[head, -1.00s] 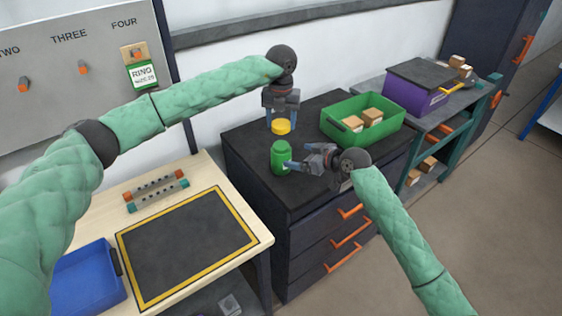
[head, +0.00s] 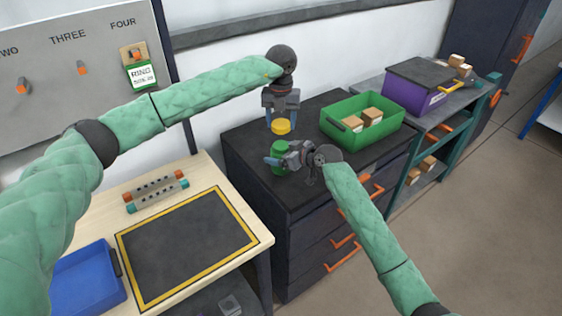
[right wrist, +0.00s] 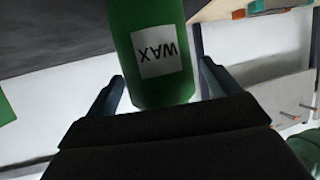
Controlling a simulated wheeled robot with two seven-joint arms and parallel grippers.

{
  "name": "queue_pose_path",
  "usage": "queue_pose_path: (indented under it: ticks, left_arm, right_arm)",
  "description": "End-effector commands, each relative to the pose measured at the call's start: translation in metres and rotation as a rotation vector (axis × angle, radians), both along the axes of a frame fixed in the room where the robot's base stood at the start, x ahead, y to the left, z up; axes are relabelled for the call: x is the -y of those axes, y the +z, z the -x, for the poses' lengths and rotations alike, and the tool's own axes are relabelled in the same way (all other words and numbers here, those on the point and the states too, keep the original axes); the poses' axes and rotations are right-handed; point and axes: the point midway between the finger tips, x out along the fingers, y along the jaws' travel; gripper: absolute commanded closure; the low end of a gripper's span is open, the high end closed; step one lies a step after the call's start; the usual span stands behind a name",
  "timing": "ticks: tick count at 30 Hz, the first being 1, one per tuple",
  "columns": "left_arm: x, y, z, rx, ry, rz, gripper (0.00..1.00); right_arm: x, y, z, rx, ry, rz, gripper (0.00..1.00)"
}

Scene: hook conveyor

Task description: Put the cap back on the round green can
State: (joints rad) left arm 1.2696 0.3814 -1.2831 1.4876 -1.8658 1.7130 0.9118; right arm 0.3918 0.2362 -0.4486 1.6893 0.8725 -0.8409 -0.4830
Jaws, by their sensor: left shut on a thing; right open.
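The round green can (head: 279,149) stands upright on the dark drawer cabinet. In the right wrist view the can (right wrist: 150,30) carries a white label reading WAX. The yellow cap (head: 281,127) is held just above the can by my left gripper (head: 281,119), which is shut on it. My right gripper (head: 273,164) is open at the can, with one finger on each side. In the right wrist view its fingers (right wrist: 165,88) flank the can with gaps showing. The can's top is partly hidden below the cap.
The cabinet top (head: 250,141) also holds a green bin (head: 345,137) with small boxes, right of the can. A purple bin (head: 408,96) stands on the shelf further right. A wooden table (head: 245,222) with a blue tray (head: 88,280) is at left.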

Motion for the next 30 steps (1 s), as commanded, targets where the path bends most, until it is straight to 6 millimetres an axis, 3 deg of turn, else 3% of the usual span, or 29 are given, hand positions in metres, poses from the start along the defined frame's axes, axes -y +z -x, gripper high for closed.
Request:
queue_pose_path:
  ticks: [2,11,16,25,30]
  left_arm:
    - [0.000,0.000,0.000,0.000,0.000,0.000,0.66]
    - [0.000,0.000,0.000,0.000,0.000,0.000,0.66]
    - [0.000,-0.005,0.000,-0.001,0.000,0.000,0.66]
    - [0.000,-0.040,0.000,-0.001,0.000,-0.001,0.66]
    - [0.001,-0.049,0.000,0.001,0.000,0.000,0.66]
  right_arm:
    - [0.000,0.000,0.000,0.000,0.000,0.000,0.17]
    - [0.000,0.000,0.000,0.000,0.000,0.000,0.76]
    - [0.000,0.000,0.000,-0.001,0.000,0.001,0.77]
    - [0.001,0.000,0.000,-0.001,0.000,0.001,0.77]
    - [0.001,0.000,0.000,-0.001,0.000,0.001,0.77]
